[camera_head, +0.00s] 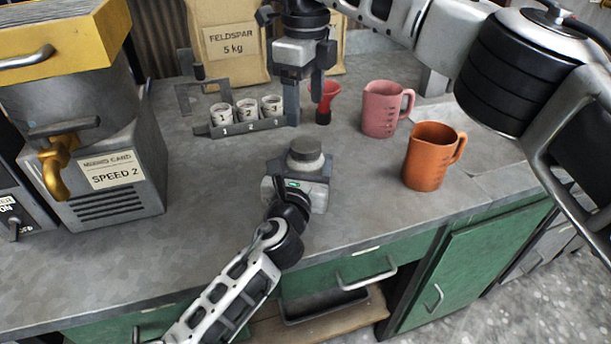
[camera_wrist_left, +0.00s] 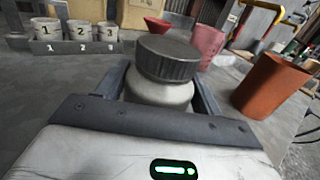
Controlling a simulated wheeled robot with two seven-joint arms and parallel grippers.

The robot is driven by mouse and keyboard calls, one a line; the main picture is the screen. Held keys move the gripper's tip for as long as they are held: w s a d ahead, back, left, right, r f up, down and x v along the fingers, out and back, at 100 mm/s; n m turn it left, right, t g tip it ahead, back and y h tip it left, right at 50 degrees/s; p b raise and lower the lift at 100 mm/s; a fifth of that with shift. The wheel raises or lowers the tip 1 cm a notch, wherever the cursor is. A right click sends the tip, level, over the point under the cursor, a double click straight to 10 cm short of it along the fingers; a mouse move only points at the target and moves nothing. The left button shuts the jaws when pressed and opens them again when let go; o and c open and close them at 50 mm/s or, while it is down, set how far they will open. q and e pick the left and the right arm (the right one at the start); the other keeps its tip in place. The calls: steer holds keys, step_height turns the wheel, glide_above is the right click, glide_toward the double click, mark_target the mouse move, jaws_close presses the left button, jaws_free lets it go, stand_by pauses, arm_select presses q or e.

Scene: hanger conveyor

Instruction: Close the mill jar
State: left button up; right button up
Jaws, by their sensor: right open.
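The mill jar (camera_head: 305,166) is a pale, squat jar standing upright on the grey bench. A dark ribbed lid (camera_head: 305,149) sits on its mouth; how tight it is cannot be told. The jar's pale shoulder (camera_wrist_left: 158,91) and the lid (camera_wrist_left: 167,58) fill the middle of the left wrist view. My left gripper (camera_head: 303,178) is low at the jar, with one finger on each side, shut on its body; the lower body is hidden. My right gripper (camera_head: 304,106) points down, open and empty, above and behind the jar, apart from the lid.
A rack (camera_head: 250,128) with several numbered cups stands behind, left of a red funnel (camera_head: 325,98). A pink jug (camera_head: 382,112) and an orange jug (camera_head: 428,160) stand right of the jar. A mixer (camera_head: 105,165) is at left. Bench between mixer and jar is clear.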

mark_target(305, 143)
arm_select(q)
steer(key=c, duration=1)
arm_select(e)
steer(key=n, duration=0.4)
steer(key=shift+n, duration=0.3)
steer(key=shift+f, duration=0.1)
steer(key=shift+f, duration=3.9)
